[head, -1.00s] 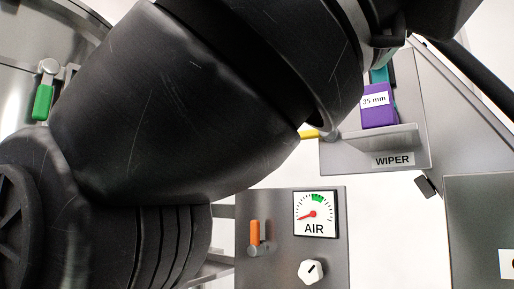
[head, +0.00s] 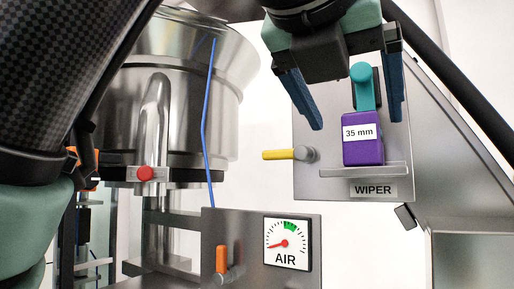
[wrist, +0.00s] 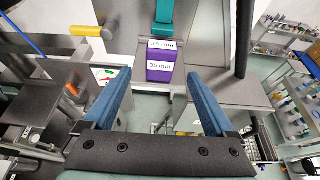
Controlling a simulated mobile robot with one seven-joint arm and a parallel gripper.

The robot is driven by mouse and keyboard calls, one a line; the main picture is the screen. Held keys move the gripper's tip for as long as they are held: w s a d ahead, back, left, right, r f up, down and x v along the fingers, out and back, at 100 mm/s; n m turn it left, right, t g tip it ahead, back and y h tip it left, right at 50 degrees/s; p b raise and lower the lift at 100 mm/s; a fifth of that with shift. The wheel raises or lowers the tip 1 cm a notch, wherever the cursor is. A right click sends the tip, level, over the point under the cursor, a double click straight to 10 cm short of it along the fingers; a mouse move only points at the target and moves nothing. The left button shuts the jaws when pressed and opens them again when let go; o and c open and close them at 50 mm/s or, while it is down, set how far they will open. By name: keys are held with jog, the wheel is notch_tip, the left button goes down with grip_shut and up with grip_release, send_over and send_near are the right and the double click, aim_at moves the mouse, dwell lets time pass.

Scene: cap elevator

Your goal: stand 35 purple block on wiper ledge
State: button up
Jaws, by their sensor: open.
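The block also shows in the wrist view (wrist: 160,67), ahead of the fingers. My gripper (head: 357,122) has its two blue fingers spread wide, one on each side of the block in the head view. In the wrist view, my gripper (wrist: 158,76) is open with nothing between its fingers; the block lies beyond the fingertips, apart from them.
A yellow lever (head: 279,155) sticks out left of the ledge. Below are the AIR gauge (head: 287,243) and an orange lever (head: 221,260). A steel bowl (head: 185,85) stands at left. Shelves (wrist: 290,70) show at far right in the wrist view.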

aim_at(363, 145)
jog(key=p+x, duration=0.1)
jog(key=x, duration=0.8)
jog(key=shift+d+r, duration=0.1)
jog(key=shift+r, duration=0.1)
jog(key=shift+s+r, duration=0.1)
jog(key=shift+c, duration=1.8)
grip_shut()
